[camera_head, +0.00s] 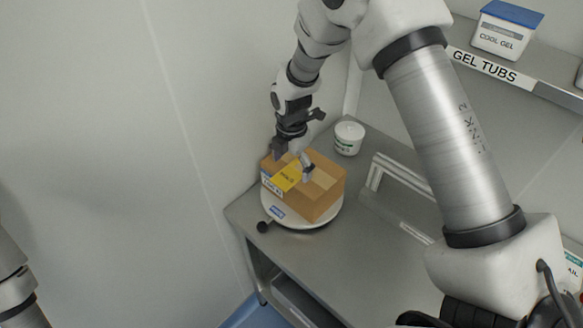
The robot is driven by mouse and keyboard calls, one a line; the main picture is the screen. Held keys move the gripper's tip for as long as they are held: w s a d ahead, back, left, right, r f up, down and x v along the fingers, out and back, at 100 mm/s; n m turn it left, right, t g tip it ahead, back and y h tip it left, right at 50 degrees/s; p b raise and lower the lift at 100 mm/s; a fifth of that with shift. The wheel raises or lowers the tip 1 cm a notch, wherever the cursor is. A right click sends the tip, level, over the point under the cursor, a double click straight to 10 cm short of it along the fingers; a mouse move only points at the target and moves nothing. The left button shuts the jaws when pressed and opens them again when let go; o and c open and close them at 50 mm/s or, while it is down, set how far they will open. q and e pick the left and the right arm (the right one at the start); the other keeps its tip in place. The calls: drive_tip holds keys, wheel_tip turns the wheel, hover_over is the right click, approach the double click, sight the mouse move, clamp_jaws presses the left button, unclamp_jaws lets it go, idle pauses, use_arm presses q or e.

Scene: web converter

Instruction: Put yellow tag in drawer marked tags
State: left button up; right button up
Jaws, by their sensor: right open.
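The yellow tag (287,177) lies at the near left side of an open cardboard box (318,204), with dark print on it. My right gripper (293,161) is open and pointed down just above the tag and the box opening. One finger is close to the tag's right edge; I cannot tell whether it touches. The gripper hides part of the box's far side. No drawer marked tags shows in this view. My left gripper is out of view; only part of my left arm shows at the lower left edge.
The box stands on a round white base (275,208) on a steel table (375,247). A white tub (349,138) stands behind it. A metal frame (385,167) is to the right. A shelf labelled GEL TUBS (485,66) holds a blue-lidded tub (506,32).

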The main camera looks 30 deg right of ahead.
sight(291, 176)
drive_tip(key=f, duration=0.1)
drive_tip(key=w+f, duration=0.1)
drive_tip(key=shift+w+f, duration=0.2)
drive_tip(key=shift+f, duration=0.2)
drive_tip(key=shift+w+d+f, duration=0.15)
drive_tip(key=shift+w+f, duration=0.1)
drive_tip(key=shift+s+r, duration=0.25)
drive_tip(key=shift+s, duration=0.25)
drive_tip(key=shift+w+f, duration=0.35)
drive_tip(key=shift+s+r, duration=0.1)
drive_tip(key=shift+s, duration=0.05)
drive_tip(key=shift+c, duration=0.6)
drive_tip(key=c, duration=0.9)
drive_tip(key=shift+s, duration=0.25)
drive_tip(key=shift+c, duration=1.1)
